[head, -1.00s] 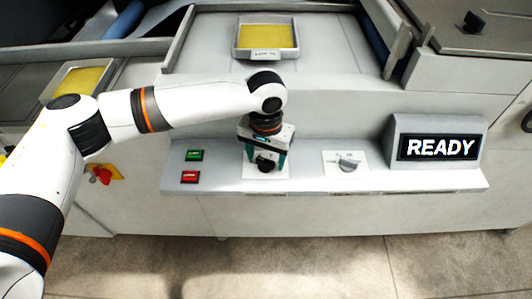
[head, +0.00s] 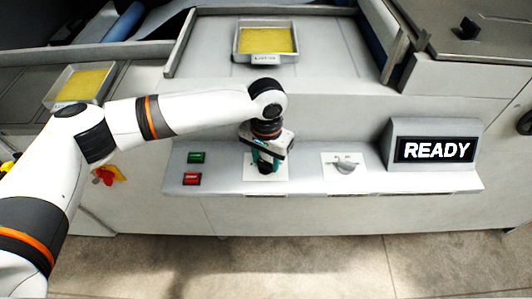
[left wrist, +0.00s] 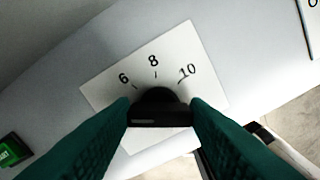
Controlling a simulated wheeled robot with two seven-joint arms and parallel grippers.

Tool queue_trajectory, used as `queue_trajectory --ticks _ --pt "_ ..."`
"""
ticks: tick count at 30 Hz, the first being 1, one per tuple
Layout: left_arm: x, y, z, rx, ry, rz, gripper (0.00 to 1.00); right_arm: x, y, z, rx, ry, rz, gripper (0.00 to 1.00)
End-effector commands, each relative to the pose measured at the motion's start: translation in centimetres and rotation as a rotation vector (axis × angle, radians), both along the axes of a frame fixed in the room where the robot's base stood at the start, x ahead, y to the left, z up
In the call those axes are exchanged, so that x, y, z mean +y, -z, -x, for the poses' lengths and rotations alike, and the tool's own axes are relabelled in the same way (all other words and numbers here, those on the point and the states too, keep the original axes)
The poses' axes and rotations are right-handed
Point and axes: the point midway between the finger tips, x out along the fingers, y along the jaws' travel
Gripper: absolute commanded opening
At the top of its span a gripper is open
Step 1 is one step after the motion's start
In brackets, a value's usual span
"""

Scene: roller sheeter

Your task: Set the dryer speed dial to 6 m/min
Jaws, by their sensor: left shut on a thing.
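The black dial (left wrist: 158,100) sits on a white plate (left wrist: 107,92) marked 6, 8 and 10 in the left wrist view. The 6 is at upper left, the 8 near the top and the 10 at upper right. The dial's pointer mark cannot be made out. My left gripper (head: 264,164) is over this plate on the sloped panel, pointing down. Its green fingers are shut on the dial, one on each side, as the left wrist view also shows. In the head view the gripper mostly hides the dial. My right gripper is not in view.
A second, grey dial (head: 345,166) stands to the right on the panel (head: 225,180). Green (head: 196,157) and red (head: 192,179) buttons are at left. A display (head: 436,150) reads READY. Trays of yellow material stand behind (head: 266,40) and at left (head: 81,85).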

Motion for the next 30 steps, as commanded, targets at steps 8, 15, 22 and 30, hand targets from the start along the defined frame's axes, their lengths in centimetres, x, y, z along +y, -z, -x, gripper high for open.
queue_trajectory --ticks 8,15,22,30 --pt "-0.1 -0.5 0.1 0.003 0.225 0.002 0.19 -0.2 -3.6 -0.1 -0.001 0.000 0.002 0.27" --pt "-0.2 -0.4 0.1 0.003 0.420 0.002 0.19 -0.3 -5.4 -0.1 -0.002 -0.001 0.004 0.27" --pt "-0.2 -0.2 0.1 0.001 0.559 0.002 0.19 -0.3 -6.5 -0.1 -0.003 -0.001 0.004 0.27" --pt "-0.2 -0.2 0.1 -0.001 0.644 0.002 0.19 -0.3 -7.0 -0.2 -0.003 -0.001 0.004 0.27"
